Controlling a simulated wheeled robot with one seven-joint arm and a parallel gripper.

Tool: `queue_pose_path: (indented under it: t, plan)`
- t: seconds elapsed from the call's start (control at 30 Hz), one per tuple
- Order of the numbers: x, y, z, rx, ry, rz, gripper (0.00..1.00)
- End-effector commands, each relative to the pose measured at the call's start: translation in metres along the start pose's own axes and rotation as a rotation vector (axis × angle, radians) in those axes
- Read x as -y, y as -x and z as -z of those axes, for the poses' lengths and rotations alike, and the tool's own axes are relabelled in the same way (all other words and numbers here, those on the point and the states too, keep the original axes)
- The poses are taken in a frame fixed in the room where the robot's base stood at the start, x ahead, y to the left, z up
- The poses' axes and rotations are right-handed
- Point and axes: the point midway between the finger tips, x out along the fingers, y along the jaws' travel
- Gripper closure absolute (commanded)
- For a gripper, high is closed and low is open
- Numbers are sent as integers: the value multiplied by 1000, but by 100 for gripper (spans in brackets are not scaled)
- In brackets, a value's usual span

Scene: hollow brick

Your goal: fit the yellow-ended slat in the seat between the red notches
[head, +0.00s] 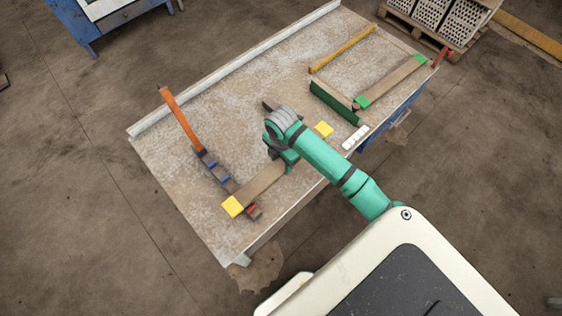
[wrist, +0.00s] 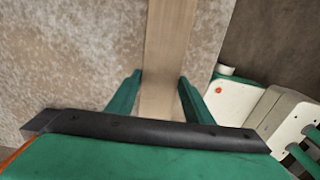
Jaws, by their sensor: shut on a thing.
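The yellow-ended slat is a plain wooden board with a yellow block at each end, the near-left one (head: 233,206) and the far-right one (head: 324,130). My gripper (head: 281,164) is shut across its middle. In the wrist view the bare wood of the slat (wrist: 168,45) runs between my two green fingers (wrist: 160,85). The near-left yellow end is over or beside the near end of a dark rail (head: 231,186). A red notch block (head: 254,212) shows just right of that end. Whether the slat touches the rail cannot be told. My arm and gripper hide part of the far side.
The dark rail carries blue blocks (head: 218,172), and an orange bar (head: 180,118) extends from its far end. At the right are a green-ended slat (head: 390,82), a green bar (head: 335,103) and a yellow-orange bar (head: 342,48). The table (head: 235,90) is bare at its far middle.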

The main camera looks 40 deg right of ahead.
Motion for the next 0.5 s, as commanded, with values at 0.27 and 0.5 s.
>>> queue_pose_path:
  t: [0.27,0.5]
  plan:
    - [0,-4,0,0,0,-1,86]
    - [2,-8,-2,0,-6,0,86]
